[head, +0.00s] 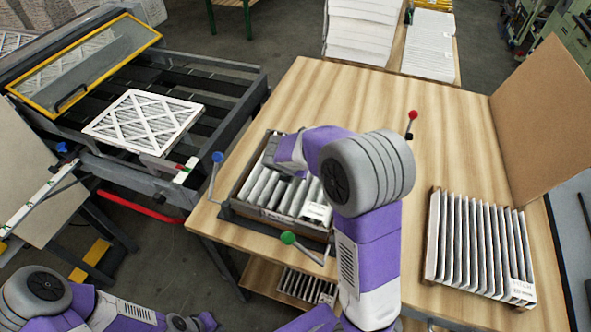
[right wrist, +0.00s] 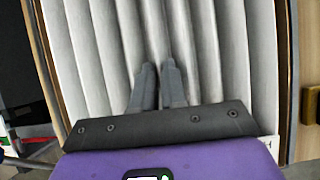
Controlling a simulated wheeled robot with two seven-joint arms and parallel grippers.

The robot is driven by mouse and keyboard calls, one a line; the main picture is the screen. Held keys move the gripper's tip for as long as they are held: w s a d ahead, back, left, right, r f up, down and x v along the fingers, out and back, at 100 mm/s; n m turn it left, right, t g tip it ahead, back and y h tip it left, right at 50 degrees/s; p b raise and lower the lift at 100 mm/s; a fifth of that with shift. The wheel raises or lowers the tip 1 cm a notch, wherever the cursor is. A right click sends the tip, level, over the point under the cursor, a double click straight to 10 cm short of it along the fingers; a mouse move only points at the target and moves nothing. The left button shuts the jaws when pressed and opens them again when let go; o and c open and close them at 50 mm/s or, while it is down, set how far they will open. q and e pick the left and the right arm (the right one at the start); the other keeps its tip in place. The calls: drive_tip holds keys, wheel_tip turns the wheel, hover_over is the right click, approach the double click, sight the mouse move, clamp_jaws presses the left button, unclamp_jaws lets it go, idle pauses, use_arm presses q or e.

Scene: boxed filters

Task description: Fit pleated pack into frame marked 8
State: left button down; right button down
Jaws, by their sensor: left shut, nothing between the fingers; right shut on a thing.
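A white pleated pack (head: 262,190) lies in or over a dark-edged frame (head: 262,217) at the left of the wooden table, partly hidden by my right arm. In the right wrist view, its pleats (right wrist: 100,60) fill most of the picture between brown frame edges. My right gripper (right wrist: 158,68) is shut on a pleat of the pack. In the head view the fingertips are hidden behind the arm. I cannot read a number 8. My left gripper (head: 197,322) is shut and empty at the bottom left, away from the table.
Levers with blue (head: 217,157), green (head: 288,238) and red (head: 412,115) knobs stand around the frame. Another pleated pack (head: 470,245) lies at the table's right, near a brown board (head: 545,120). A conveyor (head: 215,85) bears a white filter (head: 140,120). The table's far middle is clear.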

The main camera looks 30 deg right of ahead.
drive_tip(key=shift+f+b, duration=0.45)
drive_tip(key=shift+f, duration=0.2)
drive_tip(key=c, duration=1.4)
unclamp_jaws()
drive_tip(key=shift+c, duration=0.2)
drive_tip(key=shift+r, duration=0.1)
drive_tip(key=shift+r+p, duration=2.25)
drive_tip(key=shift+p, duration=0.05)
